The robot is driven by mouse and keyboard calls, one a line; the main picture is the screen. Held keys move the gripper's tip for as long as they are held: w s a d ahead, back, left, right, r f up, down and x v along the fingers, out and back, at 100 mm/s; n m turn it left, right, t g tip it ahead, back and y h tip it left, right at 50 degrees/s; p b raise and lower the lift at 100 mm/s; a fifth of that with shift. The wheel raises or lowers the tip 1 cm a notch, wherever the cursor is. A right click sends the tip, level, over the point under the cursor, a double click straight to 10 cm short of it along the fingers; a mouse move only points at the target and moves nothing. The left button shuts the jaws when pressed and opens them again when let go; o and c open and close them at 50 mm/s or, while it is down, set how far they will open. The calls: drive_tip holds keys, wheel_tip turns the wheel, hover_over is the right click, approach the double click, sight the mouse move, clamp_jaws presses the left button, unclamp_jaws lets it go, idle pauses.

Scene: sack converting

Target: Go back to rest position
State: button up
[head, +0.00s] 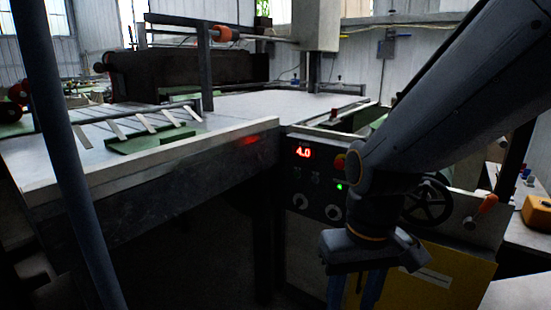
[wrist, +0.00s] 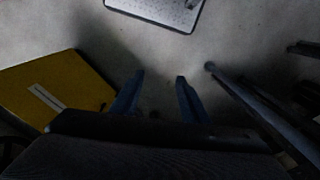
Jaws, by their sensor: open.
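My gripper (head: 354,288) hangs at the lower right of the head view, in front of the machine's control panel (head: 318,176). Its fingers point down and the tips are cut off by the frame's lower edge. In the wrist view my gripper (wrist: 158,80) shows two blue fingers set apart with nothing between them. Bare grey floor lies beyond the fingertips. My dark arm comes down from the upper right and hides part of the panel.
The panel has a red display reading 4.0, knobs and a green light. A handwheel (head: 428,203) and an orange-handled lever (head: 487,205) are to its right. A yellow panel (wrist: 55,88) and a pale perforated plate (wrist: 158,10) show in the wrist view. The white machine table (head: 262,105) extends behind.

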drive_tip(key=d+r+m+p, duration=0.1)
drive_tip(key=d+r+p, duration=0.5)
drive_tip(key=p, duration=0.5)
drive_tip(key=shift+s+d+m, duration=0.25)
drive_tip(key=shift+d+m, duration=0.05)
drive_tip(key=shift+m, duration=0.1)
idle(1.0)
